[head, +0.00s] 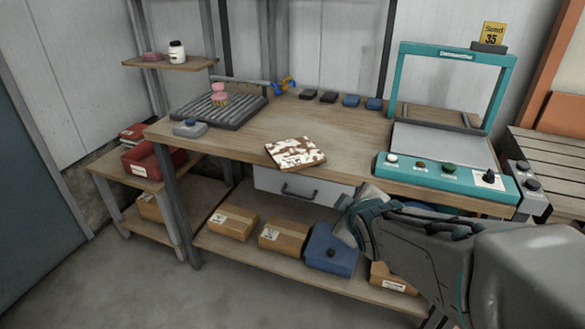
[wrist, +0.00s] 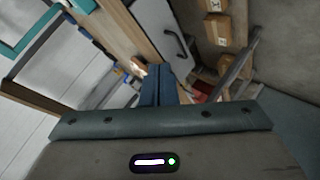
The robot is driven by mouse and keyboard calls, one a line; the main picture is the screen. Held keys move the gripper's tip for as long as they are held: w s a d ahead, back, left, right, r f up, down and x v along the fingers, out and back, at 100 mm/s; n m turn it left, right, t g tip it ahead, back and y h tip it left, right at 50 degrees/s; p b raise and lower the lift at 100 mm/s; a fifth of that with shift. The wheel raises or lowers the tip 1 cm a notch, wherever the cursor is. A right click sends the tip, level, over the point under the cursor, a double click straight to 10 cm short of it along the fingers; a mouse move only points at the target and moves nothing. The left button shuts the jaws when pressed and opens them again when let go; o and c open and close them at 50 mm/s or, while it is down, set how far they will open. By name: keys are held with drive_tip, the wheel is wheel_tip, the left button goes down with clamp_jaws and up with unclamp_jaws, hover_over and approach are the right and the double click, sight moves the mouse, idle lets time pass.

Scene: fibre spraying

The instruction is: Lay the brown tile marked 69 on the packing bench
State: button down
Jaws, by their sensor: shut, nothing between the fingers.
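A square tile (head: 295,152) with brown and white patches lies flat on the wooden packing bench (head: 330,130), at its front edge above the drawer. A corner of it seems to overhang the edge. Its marking is too small to read. My gripper (head: 343,208) is in front of the bench, below and to the right of the tile, apart from it. In the wrist view the fingers (wrist: 158,82) are together and hold nothing. A small part of the tile (wrist: 138,67) seems to show beside the fingertips there.
A teal-framed machine (head: 440,165) stands on the bench's right. A grey ribbed tray (head: 215,115) with pink items is at the left. The drawer (head: 300,188) is shut. Cardboard boxes (head: 232,222) and a blue box (head: 330,250) fill the lower shelf. The bench middle is clear.

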drive_tip(key=w+a+f+n+t+y+b, duration=0.2)
drive_tip(key=w+a+f+n+b, duration=0.1)
drive_tip(key=a+f+n+b, duration=0.15)
drive_tip(key=n+t+y+b, duration=0.3)
drive_tip(key=n+y+b, duration=0.15)
drive_tip(key=n, duration=0.25)
approach(287, 170)
drive_tip(key=w+a, duration=0.2)
drive_tip(key=a, duration=0.2)
drive_tip(key=w, duration=0.2)
drive_tip(key=shift+w+d+f+p, duration=0.1)
drive_tip(key=shift+w+d+p, duration=0.15)
drive_tip(key=shift+d+p, duration=0.1)
drive_tip(key=shift+w+d, duration=0.25)
drive_tip(key=shift+w, duration=0.45)
